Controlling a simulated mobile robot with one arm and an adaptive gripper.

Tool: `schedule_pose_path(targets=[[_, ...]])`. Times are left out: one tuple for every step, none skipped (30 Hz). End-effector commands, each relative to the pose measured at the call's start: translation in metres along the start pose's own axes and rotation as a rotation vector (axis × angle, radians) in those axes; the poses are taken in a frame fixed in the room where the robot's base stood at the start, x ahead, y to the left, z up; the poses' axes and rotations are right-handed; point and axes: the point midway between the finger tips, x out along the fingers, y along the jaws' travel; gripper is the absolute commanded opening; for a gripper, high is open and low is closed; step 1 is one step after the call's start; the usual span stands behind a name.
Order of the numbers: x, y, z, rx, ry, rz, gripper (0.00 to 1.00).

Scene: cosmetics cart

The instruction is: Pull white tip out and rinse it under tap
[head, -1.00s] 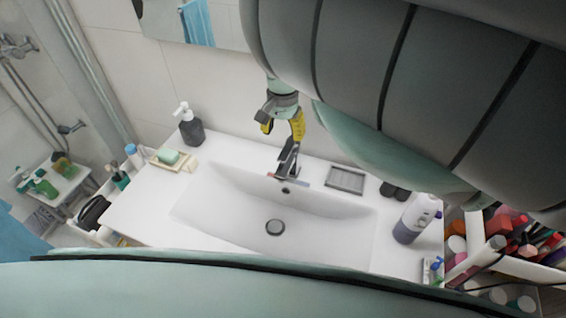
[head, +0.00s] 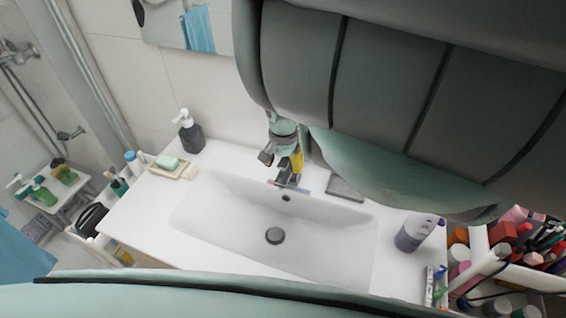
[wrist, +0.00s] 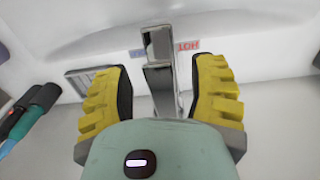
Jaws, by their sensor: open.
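The metal tap (head: 286,180) stands at the back of the white basin. My gripper (head: 288,162) is at the tap, pointing down, partly hidden by my arm. In the wrist view its two yellow ridged fingers (wrist: 160,85) are apart, one on each side of the tap's metal lever (wrist: 160,58). Nothing is gripped, and I cannot tell whether either finger touches the metal. Red and blue labels lie beside the tap; the red one (wrist: 188,46) reads HOT. I cannot pick out a white tip in either view.
The basin (head: 225,215) is empty, with a dark round drain. A soap dish (head: 186,172) and dark pump bottle (head: 190,135) stand at left. A ribbed grey tray (head: 345,187) lies right of the tap.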

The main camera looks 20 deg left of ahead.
Motion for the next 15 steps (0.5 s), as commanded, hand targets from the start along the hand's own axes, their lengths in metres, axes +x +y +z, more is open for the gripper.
schedule_pose_path(targets=[[0.0006,0.0000,0.0002,-0.001,0.000,0.001,0.57],[0.0008,0.0002,0.0001,-0.001,0.000,0.001,0.57],[0.0009,0.0003,0.0001,-0.001,0.000,0.001,0.57],[0.0008,0.0003,0.0000,-0.001,0.000,0.001,0.57],[0.0008,0.0004,0.0001,-0.001,0.000,0.001,0.57],[0.0008,0.0004,0.0001,0.000,0.000,0.001,0.57],[0.0008,0.0004,0.0001,0.000,0.000,0.001,0.57],[0.0008,0.0004,0.0001,0.000,0.000,0.001,0.57],[0.0008,0.0004,0.0002,0.000,0.000,0.001,0.59],[0.0009,0.0004,0.0003,0.000,-0.001,0.001,0.56],[0.0009,0.0004,0.0003,0.000,-0.001,0.001,0.53],[0.0009,0.0004,0.0003,0.000,-0.001,0.001,0.49],[0.0009,0.0005,0.0003,0.000,-0.001,0.001,0.46],[0.0008,0.0005,0.0003,0.000,-0.001,0.001,0.43],[0.0008,0.0005,0.0003,0.000,-0.001,0.001,0.38]])
